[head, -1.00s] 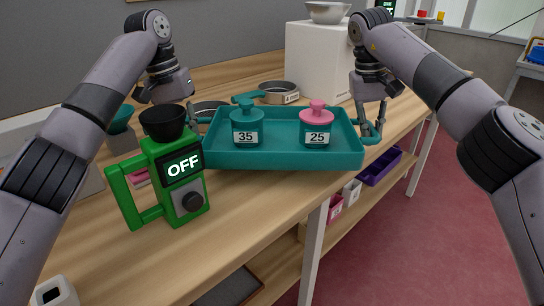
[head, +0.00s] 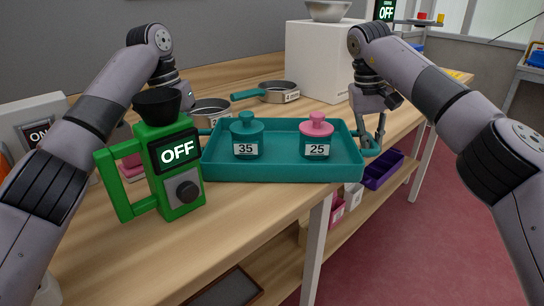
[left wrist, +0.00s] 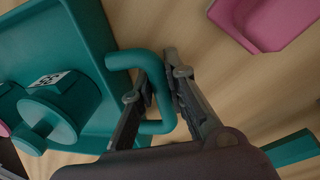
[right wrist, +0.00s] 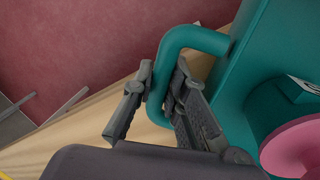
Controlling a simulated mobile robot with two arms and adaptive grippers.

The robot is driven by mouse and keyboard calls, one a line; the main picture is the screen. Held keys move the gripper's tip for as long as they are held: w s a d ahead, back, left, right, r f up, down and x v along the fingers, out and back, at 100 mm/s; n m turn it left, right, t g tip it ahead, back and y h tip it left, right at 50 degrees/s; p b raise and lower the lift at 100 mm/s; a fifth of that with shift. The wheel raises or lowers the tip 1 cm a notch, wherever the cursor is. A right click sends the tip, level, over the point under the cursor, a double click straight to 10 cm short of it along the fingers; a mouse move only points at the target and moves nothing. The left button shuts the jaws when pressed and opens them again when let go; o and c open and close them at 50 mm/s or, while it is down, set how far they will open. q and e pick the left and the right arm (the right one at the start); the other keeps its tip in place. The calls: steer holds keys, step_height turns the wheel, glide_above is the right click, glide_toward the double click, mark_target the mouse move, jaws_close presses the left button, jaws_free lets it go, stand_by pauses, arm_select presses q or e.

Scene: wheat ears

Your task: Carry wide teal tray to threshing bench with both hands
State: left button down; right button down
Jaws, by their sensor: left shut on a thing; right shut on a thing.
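The wide teal tray (head: 280,171) is in the middle of the head view, roughly level, at the front edge of the wooden bench. It carries a teal lidded jar marked 35 (head: 247,137) and a pink-lidded jar marked 25 (head: 317,136), both upright. My right gripper (head: 372,142) is shut on the tray's right handle. In the right wrist view my fingers (right wrist: 160,95) close around the teal handle bar. In the left wrist view my left gripper (left wrist: 157,92) is shut on the other handle. In the head view the green machine hides most of that gripper.
A green machine (head: 180,165) reading OFF, with a black funnel, stands just left of the tray. Pans (head: 281,91) and a white box (head: 320,65) are behind it. A purple bin (head: 384,170) is on the lower shelf. Red floor (head: 440,230) is open at right.

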arm_select(q)
steer(key=c, duration=1.7)
jaws_free()
arm_select(e)
steer(key=c, duration=1.7)
jaws_free()
steer(key=shift+s, duration=0.1)
arm_select(q)
steer(key=shift+o, duration=0.6)
arm_select(e)
steer(key=shift+o, duration=0.6)
arm_select(q)
steer(key=shift+r, duration=0.15)
step_height(320, 180, up, 7)
steer(key=a, duration=0.1)
steer(key=shift+a, duration=0.25)
arm_select(e)
steer(key=shift+r, duration=0.1)
steer(key=r, duration=0.3)
steer(key=a+r, duration=0.1)
steer(key=r, duration=0.2)
steer(key=shift+a+r, duration=0.15)
steer(key=shift+a, duration=0.05)
steer(key=shift+r, duration=0.45)
arm_select(q)
steer(key=shift+r, duration=0.1)
